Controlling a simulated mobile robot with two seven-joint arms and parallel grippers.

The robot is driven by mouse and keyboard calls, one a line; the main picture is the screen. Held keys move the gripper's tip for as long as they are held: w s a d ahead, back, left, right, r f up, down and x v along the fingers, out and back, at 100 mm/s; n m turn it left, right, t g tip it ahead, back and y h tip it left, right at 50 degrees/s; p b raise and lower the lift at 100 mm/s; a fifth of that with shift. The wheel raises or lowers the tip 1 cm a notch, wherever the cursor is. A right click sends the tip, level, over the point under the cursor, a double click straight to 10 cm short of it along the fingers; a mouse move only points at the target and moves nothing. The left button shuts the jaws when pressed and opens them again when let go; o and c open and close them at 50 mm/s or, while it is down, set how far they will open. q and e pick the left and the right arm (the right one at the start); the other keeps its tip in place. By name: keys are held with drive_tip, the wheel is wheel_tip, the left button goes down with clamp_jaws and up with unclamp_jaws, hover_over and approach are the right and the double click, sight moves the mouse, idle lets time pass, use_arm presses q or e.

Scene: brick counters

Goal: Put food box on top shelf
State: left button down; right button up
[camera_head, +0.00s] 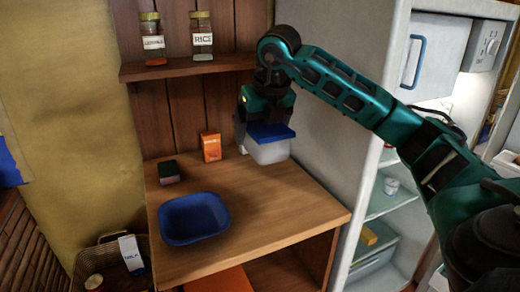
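The food box (268,152) is a whitish container with a blue lid, at the back right of the wooden counter, beside the white fridge side. My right gripper (265,117) points down at its lid and appears shut on the box; the fingertips are mostly hidden. I cannot tell whether the box touches the counter or hangs just above it. The top shelf (185,68) is a wooden ledge on the back wall, up and left of the gripper. My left gripper is not in view.
Two labelled jars (152,40) (202,37) stand on the shelf. A blue tray (193,218), an orange carton (211,147) and a dark green-topped block (168,172) sit on the counter (270,215). A basket (112,252) is lower left; the open fridge (378,206) is right.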

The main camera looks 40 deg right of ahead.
drive_tip(key=shift+r, duration=0.7)
drive_tip(key=s+a+f+m+g, duration=0.2)
drive_tip(key=a+f+m+g, duration=0.1)
drive_tip(key=a+m, duration=0.4)
drive_tip(key=s+a+f+m+g+y, duration=0.1)
drive_tip(key=a+f+m+g, duration=0.2)
drive_tip(key=m, duration=1.1)
drive_tip(key=s+a+f+m+g+p, duration=0.1)
drive_tip(key=s+a+f+m+g, duration=0.1)
drive_tip(key=a+f+m, duration=0.6)
drive_tip(key=shift+s+a+f+m+g, duration=0.25)
drive_tip(key=shift+s+a+m+g, duration=0.15)
drive_tip(key=shift+a+m, duration=1.15)
drive_tip(key=shift+d+f, duration=0.1)
